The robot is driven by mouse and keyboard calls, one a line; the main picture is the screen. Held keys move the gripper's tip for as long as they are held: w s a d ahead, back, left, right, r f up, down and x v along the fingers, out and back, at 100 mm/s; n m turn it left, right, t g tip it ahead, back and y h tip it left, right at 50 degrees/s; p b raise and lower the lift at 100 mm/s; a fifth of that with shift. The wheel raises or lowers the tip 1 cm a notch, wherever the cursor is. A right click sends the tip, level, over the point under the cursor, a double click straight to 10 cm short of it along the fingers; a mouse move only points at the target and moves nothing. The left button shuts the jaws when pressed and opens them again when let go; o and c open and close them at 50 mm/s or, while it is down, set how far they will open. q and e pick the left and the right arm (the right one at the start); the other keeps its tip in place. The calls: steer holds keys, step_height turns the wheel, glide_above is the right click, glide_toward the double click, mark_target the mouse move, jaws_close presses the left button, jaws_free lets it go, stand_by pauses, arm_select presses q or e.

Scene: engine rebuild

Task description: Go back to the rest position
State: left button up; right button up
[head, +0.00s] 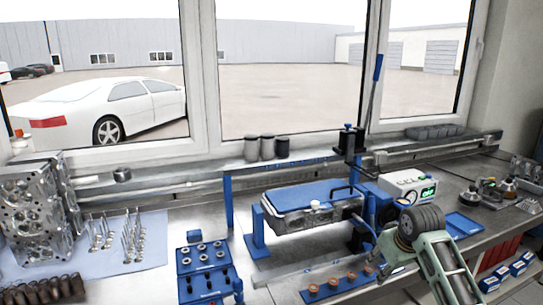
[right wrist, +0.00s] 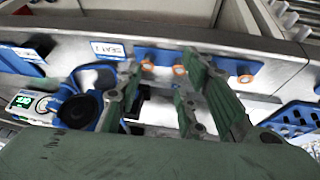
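My right gripper (head: 388,258) is at the lower right of the head view, above the bench near the blue strip with copper-coloured rings (head: 340,287). The blue strip with orange rings (right wrist: 163,62) shows behind the fingers there. My left gripper is in neither view.
A blue-topped fixture (head: 305,198) with a lever stands mid-bench. A controller box (head: 408,186) with a green display stands right of it. A blue rack (head: 205,270), a cylinder head (head: 35,215) and several valves (head: 128,235) lie left.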

steer(key=s+a+f+g, duration=0.1)
steer(key=s+a+f, duration=0.3)
steer(key=s+f, duration=0.45)
steer(key=s+a+f, duration=0.5)
steer(key=s+f, duration=0.2)
steer(key=s, duration=0.2)
steer(key=s+a+m, duration=0.1)
steer(key=s+a, duration=0.1)
steer(key=s, duration=2.3)
step_height(320, 180, down, 27)
steer(key=s+g+b, duration=0.1)
steer(key=g+b, duration=0.1)
arm_select(q)
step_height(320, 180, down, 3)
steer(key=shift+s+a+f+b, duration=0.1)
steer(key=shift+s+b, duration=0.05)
steer(key=shift+b, duration=0.35)
arm_select(e)
steer(key=s+d+f+g, duration=0.1)
steer(key=s+d+f, duration=0.2)
steer(key=s+f, duration=1.4)
steer(key=shift+f, duration=0.8)
